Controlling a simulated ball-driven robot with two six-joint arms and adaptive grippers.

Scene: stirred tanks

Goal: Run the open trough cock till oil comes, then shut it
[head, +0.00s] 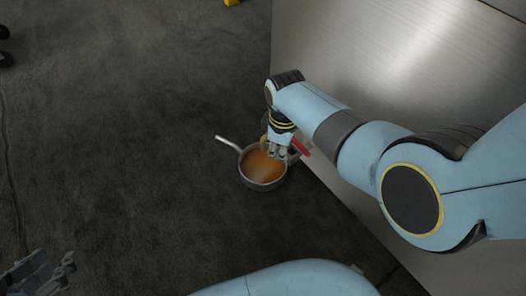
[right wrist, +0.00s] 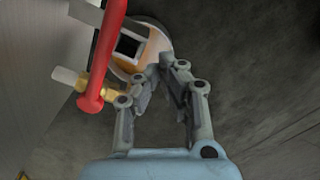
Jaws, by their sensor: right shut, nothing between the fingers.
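The cock has a red lever (head: 300,147) by the tank wall, largely hidden behind my right arm. In the right wrist view the red lever (right wrist: 104,50) runs up the picture beside a brass-coloured body (right wrist: 88,88). A grey pan (head: 262,187) stands on the floor with orange-brown liquid (head: 260,165) in it. Whether a stream is falling cannot be seen. My right gripper (head: 279,151) is shut and empty, above the pan and beside the lever, not holding it. My left gripper (head: 45,272) is at the lower left, partly cut off, far from the cock.
The brushed metal tank wall (head: 370,65) rises on the right, close to my right arm. The dark floor (head: 130,130) left of the pan is clear. The pan's handle (head: 226,142) points to the upper left. A small yellow thing (head: 232,2) shows at the top edge.

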